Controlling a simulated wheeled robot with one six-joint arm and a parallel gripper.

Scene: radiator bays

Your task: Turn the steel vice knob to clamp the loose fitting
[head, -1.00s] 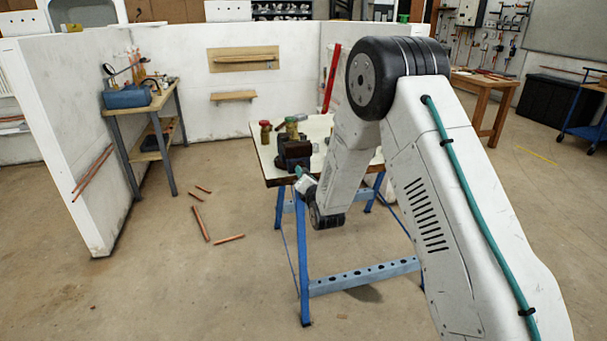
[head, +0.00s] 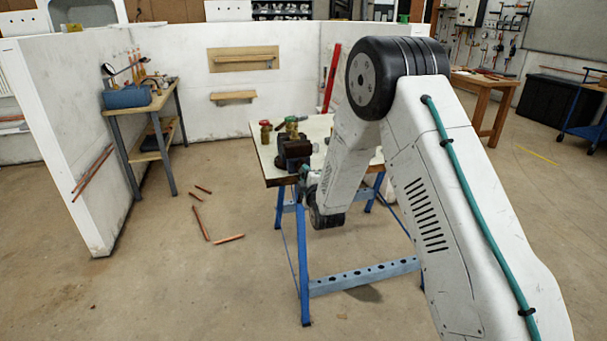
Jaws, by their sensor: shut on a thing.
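The dark vice (head: 292,152) stands at the near left corner of the white-topped workbench (head: 264,152). A brass fitting with green on it (head: 291,126) shows at the top of the vice. I cannot tell whether the jaws touch it. My gripper (head: 302,178) is at the near side of the vice, low at the bench edge, shut on the steel knob. The knob itself is hidden behind my gripper, and the fingers are too small to make out clearly.
A brass piece with a red top (head: 265,131) stands left of the vice. Copper pipe offcuts (head: 200,222) lie on the floor to the left. A side table with a blue toolbox (head: 127,97) stands by the left wall. The floor in front is mostly clear.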

